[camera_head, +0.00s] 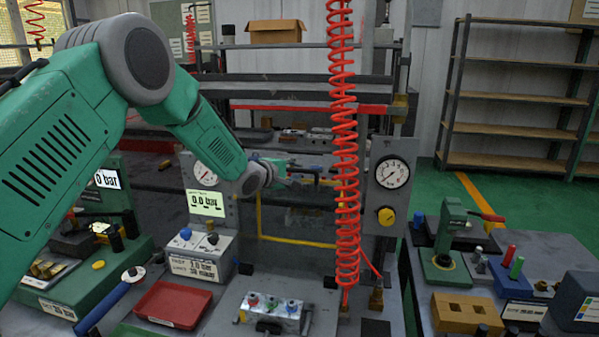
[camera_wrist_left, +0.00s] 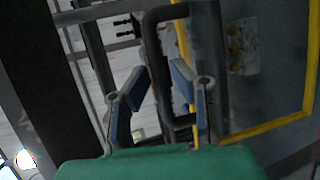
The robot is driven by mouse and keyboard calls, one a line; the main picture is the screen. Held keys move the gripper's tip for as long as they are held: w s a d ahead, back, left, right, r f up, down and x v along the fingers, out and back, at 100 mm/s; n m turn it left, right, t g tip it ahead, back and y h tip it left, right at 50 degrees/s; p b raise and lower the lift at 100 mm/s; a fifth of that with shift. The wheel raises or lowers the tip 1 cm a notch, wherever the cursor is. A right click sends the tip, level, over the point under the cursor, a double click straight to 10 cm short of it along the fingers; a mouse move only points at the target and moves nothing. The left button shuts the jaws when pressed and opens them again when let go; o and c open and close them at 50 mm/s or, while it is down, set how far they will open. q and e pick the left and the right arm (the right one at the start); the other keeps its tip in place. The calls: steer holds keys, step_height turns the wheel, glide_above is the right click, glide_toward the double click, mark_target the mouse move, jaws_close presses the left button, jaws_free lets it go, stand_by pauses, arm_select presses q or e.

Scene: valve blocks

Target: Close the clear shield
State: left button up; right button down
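The clear shield (camera_head: 297,241) appears as a see-through panel with yellow edging in the middle of the test bench. Its yellow edge also shows in the left wrist view (camera_wrist_left: 268,126), right of the gripper. My left gripper (camera_head: 300,172) reaches in from the left, in front of the bench's upper middle. In the left wrist view the two blue-padded fingers (camera_wrist_left: 160,70) stand apart, with a dark bent handle bar (camera_wrist_left: 153,38) close to and partly between them. I cannot tell whether they touch it. My right gripper is not in view.
A coiled red hose (camera_head: 345,150) hangs just right of the left gripper. A pressure gauge (camera_head: 392,173) is right of it. A red tray (camera_head: 173,304) and a valve block (camera_head: 270,308) lie on the front bench. Another bench (camera_head: 560,250) stands at right.

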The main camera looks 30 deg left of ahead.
arm_select(q)
steer(key=shift+w+a+f, duration=0.2)
steer(key=shift+w+f, duration=0.15)
steer(key=shift+w, duration=0.4)
steer(key=shift+d, duration=0.15)
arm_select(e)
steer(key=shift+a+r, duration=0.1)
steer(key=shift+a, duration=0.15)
arm_select(q)
steer(key=shift+d+r, duration=0.1)
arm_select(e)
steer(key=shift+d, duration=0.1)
arm_select(q)
steer(key=shift+d, duration=0.1)
jaws_close()
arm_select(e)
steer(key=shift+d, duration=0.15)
arm_select(q)
steer(key=shift+s, duration=0.15)
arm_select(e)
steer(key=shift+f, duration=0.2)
